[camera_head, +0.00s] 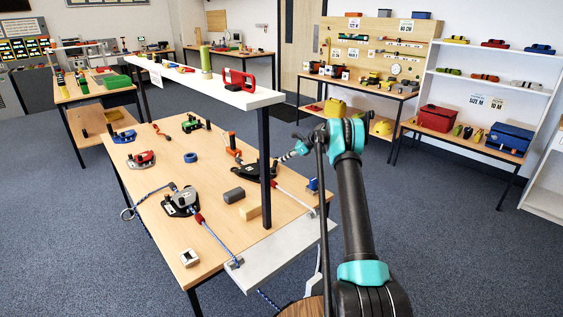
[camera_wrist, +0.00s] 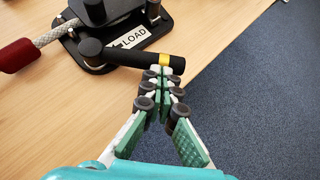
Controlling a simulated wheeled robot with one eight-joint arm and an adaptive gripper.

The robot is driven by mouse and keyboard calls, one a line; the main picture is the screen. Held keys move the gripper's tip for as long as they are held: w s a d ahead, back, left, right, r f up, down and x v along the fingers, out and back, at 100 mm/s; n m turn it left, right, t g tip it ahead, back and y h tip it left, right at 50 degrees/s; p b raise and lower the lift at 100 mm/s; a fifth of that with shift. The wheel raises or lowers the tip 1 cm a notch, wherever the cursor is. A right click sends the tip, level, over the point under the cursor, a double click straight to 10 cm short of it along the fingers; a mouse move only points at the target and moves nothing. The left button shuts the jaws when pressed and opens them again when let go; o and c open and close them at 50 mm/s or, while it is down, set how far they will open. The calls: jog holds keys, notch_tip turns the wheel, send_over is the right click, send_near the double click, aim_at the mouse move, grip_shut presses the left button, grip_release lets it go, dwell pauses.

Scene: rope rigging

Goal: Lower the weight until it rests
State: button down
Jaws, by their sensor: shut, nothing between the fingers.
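My gripper (camera_wrist: 160,75) is shut and empty, with its fingertips at the yellow-banded end of a black handle (camera_wrist: 135,58). I cannot tell whether they touch it. The handle belongs to a black rope device (camera_wrist: 95,50) labelled LOAD. In the head view this device (camera_head: 258,171) is on the wooden table, beside my gripper (camera_head: 293,152). A pale rope (camera_wrist: 55,34) with a red sleeve (camera_wrist: 18,55) leads from it. A second black device (camera_head: 182,203) holds a blue-white rope (camera_head: 218,241) running to a bracket at the front. No weight can be made out.
A raised white shelf (camera_head: 205,87) on dark posts crosses the table. Grey and wooden blocks (camera_head: 250,211) lie near the front post. A pale board (camera_head: 262,265) borders the front edge. Other hardware sits at the far left. Carpet (camera_wrist: 255,95) is clear beyond the edge.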

jog(key=v, duration=1.1)
jog(key=shift+s, duration=0.1)
jog(key=s+a+r+n+h, duration=0.15)
jog(key=s+n, duration=0.25)
jog(key=s, duration=0.5)
jog(key=s+a+r+n+h, duration=0.1)
jog(key=s+r+n+h, duration=0.15)
jog(key=s, duration=0.75)
jog(key=s+a+r+n+h, duration=0.1)
jog(key=s+a+r+n, duration=0.2)
jog(key=s, duration=0.6)
jog(key=s+d+f+n+h, duration=0.1)
jog(key=s+f+n, duration=0.2)
jog(key=s, duration=0.7)
jog(key=s+d+f+n+t+h, duration=0.1)
jog(key=s+d+f+n+h, duration=0.1)
jog(key=s, duration=0.9)
jog(key=s+d+f+n+h, duration=0.1)
jog(key=s+f+n, duration=0.3)
jog(key=s, duration=0.7)
jog(key=shift+d+n+t+h, duration=0.3)
jog(key=shift+d+n+h, duration=0.1)
jog(key=shift+n, duration=0.85)
